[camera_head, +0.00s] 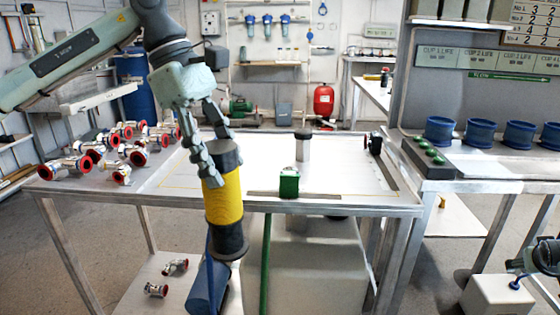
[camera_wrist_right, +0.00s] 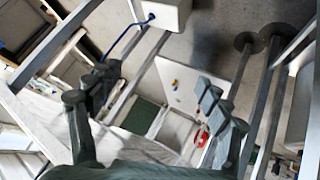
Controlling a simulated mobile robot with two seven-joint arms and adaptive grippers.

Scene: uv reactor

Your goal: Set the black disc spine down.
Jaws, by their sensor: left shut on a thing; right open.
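My left gripper (camera_head: 212,145) is shut on the black upper end of an upright cylinder, the black disc spine (camera_head: 224,200). It has a yellow middle and a wider black disc at its lower end. It hangs in front of the work table's front edge, and its upper part hides some of the table (camera_head: 350,205). The right wrist view shows my right gripper (camera_wrist_right: 155,88) open and empty, its fingers wide apart over the floor and table frames.
Several silver fittings with red rings (camera_head: 95,150) crowd the table's left end. A green block (camera_head: 289,183) and a grey post with a black top (camera_head: 303,148) stand near the middle. Several blue cups (camera_head: 480,133) stand on the right bench. A blue cylinder (camera_head: 208,288) is below the table's front edge.

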